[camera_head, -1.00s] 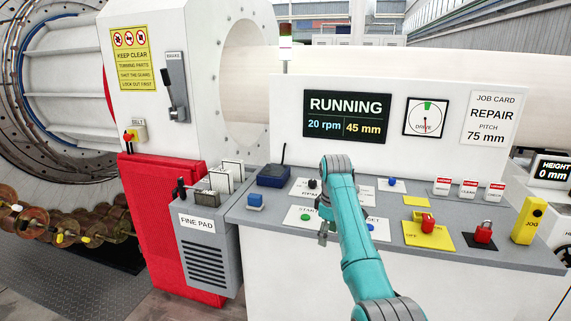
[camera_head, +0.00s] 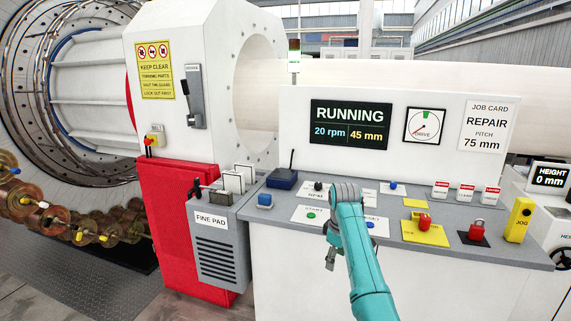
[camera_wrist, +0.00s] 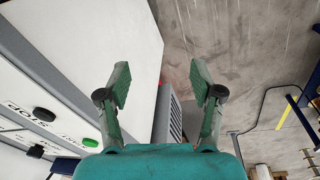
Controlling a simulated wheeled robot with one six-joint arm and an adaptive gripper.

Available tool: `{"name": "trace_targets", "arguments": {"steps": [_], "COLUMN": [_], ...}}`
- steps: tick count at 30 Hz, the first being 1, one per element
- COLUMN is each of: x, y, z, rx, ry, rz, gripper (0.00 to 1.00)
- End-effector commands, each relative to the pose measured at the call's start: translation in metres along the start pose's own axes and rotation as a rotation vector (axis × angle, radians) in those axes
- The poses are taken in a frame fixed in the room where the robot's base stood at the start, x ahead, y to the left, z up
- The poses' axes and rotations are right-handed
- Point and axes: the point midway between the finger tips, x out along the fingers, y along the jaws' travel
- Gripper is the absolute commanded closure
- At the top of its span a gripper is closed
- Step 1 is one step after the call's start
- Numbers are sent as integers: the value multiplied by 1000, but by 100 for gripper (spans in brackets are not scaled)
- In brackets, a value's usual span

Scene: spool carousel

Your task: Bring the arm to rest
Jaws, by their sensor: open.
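My teal arm reaches up over the front of the control desk (camera_head: 480,281) in the head view. My gripper (camera_head: 329,258) hangs beside the arm in front of the desk's edge, partly hidden behind the arm. In the wrist view my gripper (camera_wrist: 160,90) has its two green fingers spread wide with nothing between them. The desk's white front and a grey floor lie beyond the fingers. The green START button (camera_head: 311,215) shows left of the arm, and it also shows in the wrist view (camera_wrist: 90,142).
A display (camera_head: 350,124) reads RUNNING, 20 rpm, 45 mm. The FINE PAD box (camera_head: 221,245) stands left of the desk, beside a red panel (camera_head: 185,230). A spool carousel (camera_head: 80,110) fills the far left.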

Motion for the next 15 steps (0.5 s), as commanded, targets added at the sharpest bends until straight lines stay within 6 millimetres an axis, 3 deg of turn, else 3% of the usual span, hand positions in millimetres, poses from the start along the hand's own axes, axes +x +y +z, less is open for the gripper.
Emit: {"name": "trace_targets", "arguments": {"steps": [8,11,15], "x": [56,82,133], "y": [-12,-19,-36], "z": [11,18,34], "rx": [39,61,102], "ry": [29,46,79], "rz": [35,55,91], "gripper": [34,34,34]}}
